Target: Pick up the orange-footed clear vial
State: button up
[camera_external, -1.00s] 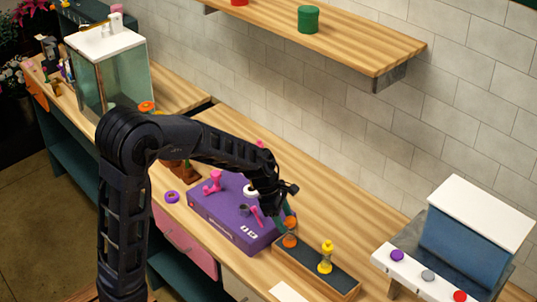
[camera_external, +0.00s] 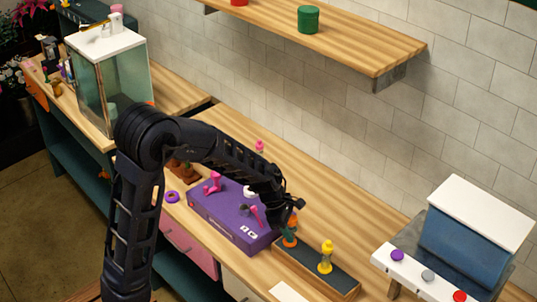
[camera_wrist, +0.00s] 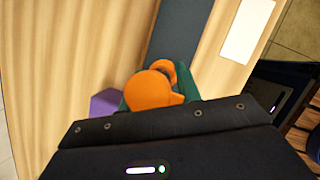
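The orange-footed vial (camera_external: 290,241) stands at the left end of a dark shallow tray (camera_external: 318,265), beside a yellow vial (camera_external: 326,256). Its orange ends show; its clear middle is mostly hidden by my gripper. In the wrist view two orange rounded parts of the vial (camera_wrist: 149,91) lie between my green fingers. My gripper (camera_external: 290,231) reaches down from above at the vial, with a finger on either side. The fingers stand apart, and I see no clear sign of a firm grip. The finger tips are partly hidden by the orange top.
A purple box (camera_external: 225,215) with pink tools sits close left of the tray. A white card (camera_external: 289,292) lies in front. A white-topped machine with coloured knobs (camera_external: 428,275) stands at right. A wooden shelf (camera_external: 340,45) hangs above. Counter behind the tray is clear.

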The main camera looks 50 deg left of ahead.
grip_shut()
jog(key=shift+r, duration=0.1)
